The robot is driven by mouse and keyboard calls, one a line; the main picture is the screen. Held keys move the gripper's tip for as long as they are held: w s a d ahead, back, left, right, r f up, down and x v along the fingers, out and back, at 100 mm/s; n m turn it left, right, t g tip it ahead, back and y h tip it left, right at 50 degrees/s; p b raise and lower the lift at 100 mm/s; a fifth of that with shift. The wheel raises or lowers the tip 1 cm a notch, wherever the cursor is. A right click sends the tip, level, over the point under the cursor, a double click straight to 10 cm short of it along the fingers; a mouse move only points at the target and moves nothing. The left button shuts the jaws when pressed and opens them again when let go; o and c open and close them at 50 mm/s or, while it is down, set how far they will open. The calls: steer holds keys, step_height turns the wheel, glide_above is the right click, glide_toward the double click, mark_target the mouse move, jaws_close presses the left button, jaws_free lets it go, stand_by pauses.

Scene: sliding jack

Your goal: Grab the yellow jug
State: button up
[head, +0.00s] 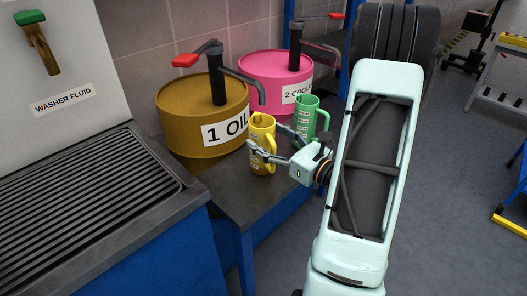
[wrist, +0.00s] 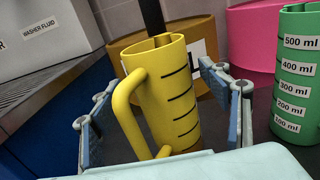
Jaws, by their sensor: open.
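The yellow jug (head: 262,144) stands upright on a dark-topped stand (head: 238,194), in front of the barrel marked 1 OIL. It also shows large in the middle of the wrist view (wrist: 172,95), with its handle toward the camera's left and dark level marks on its side. My gripper (head: 270,145) is open, with one finger on each side of the jug. In the wrist view the fingers (wrist: 160,105) stand apart from the jug's walls, with gaps visible. The jug's lower part is partly hidden by my gripper's body in the wrist view.
A green jug (head: 311,118) with millilitre labels stands close to the right. The gold oil barrel (head: 180,118) and pink barrel (head: 262,68), both with pumps, stand behind. A washer-fluid sink with a grated top (head: 85,200) is at the left.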

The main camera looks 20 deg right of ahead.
steer(key=shift+w+a, duration=0.15)
steer(key=shift+w, duration=0.55)
steer(key=c, duration=1.7)
jaws_close()
steer(key=shift+r, duration=0.1)
